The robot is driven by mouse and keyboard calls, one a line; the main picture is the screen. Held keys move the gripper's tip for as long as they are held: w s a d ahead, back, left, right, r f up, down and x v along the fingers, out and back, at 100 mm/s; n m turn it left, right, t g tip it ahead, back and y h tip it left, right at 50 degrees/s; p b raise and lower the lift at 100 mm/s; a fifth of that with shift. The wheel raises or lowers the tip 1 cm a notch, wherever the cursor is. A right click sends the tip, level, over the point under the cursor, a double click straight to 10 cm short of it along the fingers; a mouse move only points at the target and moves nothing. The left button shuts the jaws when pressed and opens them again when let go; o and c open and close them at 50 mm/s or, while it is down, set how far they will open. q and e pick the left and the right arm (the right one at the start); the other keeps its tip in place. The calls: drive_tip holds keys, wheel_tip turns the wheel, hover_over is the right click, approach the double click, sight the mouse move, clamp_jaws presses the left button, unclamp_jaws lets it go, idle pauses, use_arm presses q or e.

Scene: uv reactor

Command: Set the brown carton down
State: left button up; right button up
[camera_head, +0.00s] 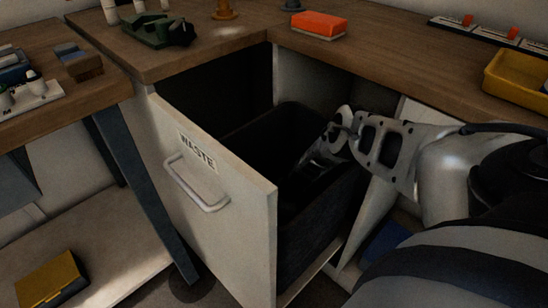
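I cannot make out a brown carton for certain. A small brown block-like item (82,66) with a blue-grey top lies on the left table, and I cannot tell what it is. My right gripper (312,160) comes in from the right and points down into the dark bin (318,235) of the pulled-out drawer marked WASTE (222,195). Its fingers are dim against the bin's dark inside, so whether they hold anything is hidden. My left gripper is not in view.
The wooden counter (160,62) runs above the drawer, with a green device (158,30) and an orange-red block (319,25) on it. A yellow tray (518,78) stands at the right. A yellow-topped box (50,278) lies on the low shelf (115,268).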

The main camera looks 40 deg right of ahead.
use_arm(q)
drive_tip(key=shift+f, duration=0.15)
use_arm(e)
drive_tip(key=shift+f, duration=0.1)
drive_tip(key=shift+f, duration=0.1)
drive_tip(key=o, duration=1)
drive_tip(key=shift+c, duration=0.2)
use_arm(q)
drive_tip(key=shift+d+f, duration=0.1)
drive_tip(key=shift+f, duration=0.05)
